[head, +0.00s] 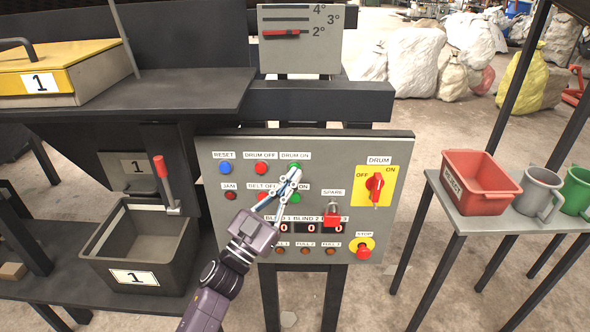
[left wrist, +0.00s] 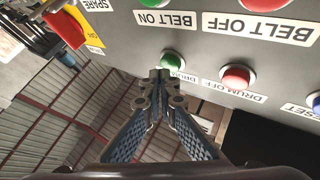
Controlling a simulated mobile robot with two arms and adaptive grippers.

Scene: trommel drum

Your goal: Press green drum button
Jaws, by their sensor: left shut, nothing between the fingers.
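The green DRUM ON button (head: 295,168) sits at the top of the grey control panel (head: 225,222), under its label. It also shows in the left wrist view (left wrist: 172,58), where the picture is upside down. My left gripper (head: 294,174) is shut and empty, with its fingertips right by this button. In the left wrist view the fingertips (left wrist: 160,74) overlap the button's lower edge and partly cover the DRUM ON label. I cannot tell whether they touch the button. My right gripper is in neither view.
The red DRUM OFF button (head: 261,168) and blue RESET button (head: 225,168) are left of it. A green BELT ON button (left wrist: 152,3) is nearby. A red bin (head: 480,182) stands on a side table.

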